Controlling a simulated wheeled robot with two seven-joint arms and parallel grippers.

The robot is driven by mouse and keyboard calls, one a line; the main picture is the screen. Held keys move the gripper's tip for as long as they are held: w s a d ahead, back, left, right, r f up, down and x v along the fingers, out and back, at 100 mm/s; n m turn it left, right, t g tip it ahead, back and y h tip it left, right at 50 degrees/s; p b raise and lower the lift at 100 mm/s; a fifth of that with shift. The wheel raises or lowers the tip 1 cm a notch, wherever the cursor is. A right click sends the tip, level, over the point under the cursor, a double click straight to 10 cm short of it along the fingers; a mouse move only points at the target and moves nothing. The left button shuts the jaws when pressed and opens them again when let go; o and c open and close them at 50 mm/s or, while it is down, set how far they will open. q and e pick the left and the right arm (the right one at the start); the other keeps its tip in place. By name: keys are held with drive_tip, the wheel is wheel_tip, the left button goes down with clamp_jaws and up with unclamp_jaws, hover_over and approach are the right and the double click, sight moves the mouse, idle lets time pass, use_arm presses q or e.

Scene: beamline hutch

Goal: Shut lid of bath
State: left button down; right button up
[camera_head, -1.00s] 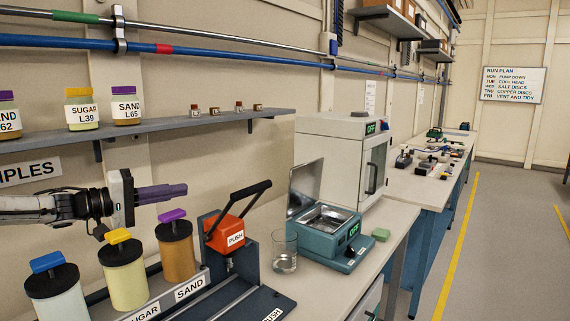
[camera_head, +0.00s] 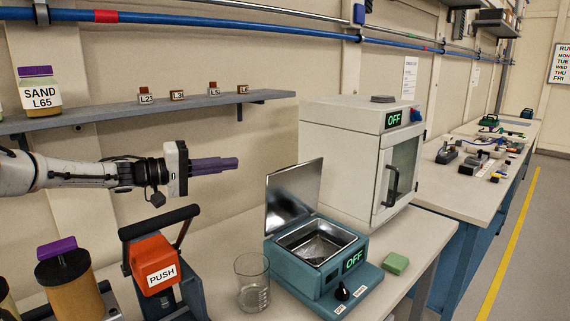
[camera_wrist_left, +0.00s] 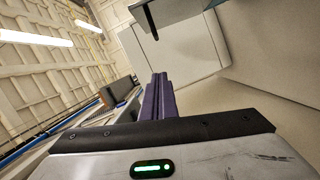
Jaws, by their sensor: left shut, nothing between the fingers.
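The bath (camera_head: 309,258) is a teal box with a steel basin and a lit OFF display, standing on the bench in the head view. Its shiny metal lid (camera_head: 294,196) stands open, raised at the back left of the basin. My left gripper (camera_head: 237,163) is shut and empty, with purple fingers pointing right. It is in the air to the left of the lid and apart from it. In the left wrist view the purple fingers (camera_wrist_left: 156,98) are together with nothing between them. My right gripper is not in view.
A glass beaker (camera_head: 252,283) stands left of the bath, beside the red PUSH press (camera_head: 154,262). A white oven (camera_head: 350,150) stands behind the bath. A green block (camera_head: 395,263) lies right of it. A wall shelf (camera_head: 170,107) runs above my left arm.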

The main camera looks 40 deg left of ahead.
use_arm(q)
drive_tip(key=w+d+f+b, duration=0.1)
drive_tip(key=w+d+b, duration=0.2)
drive_tip(key=w+d, duration=0.3)
drive_tip(key=x, duration=0.3)
drive_tip(key=shift+f, duration=0.25)
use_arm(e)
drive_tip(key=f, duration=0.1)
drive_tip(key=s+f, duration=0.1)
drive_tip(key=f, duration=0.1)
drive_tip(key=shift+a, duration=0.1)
use_arm(q)
drive_tip(key=shift+s, duration=0.1)
drive_tip(key=shift+r, duration=0.1)
idle(0.3)
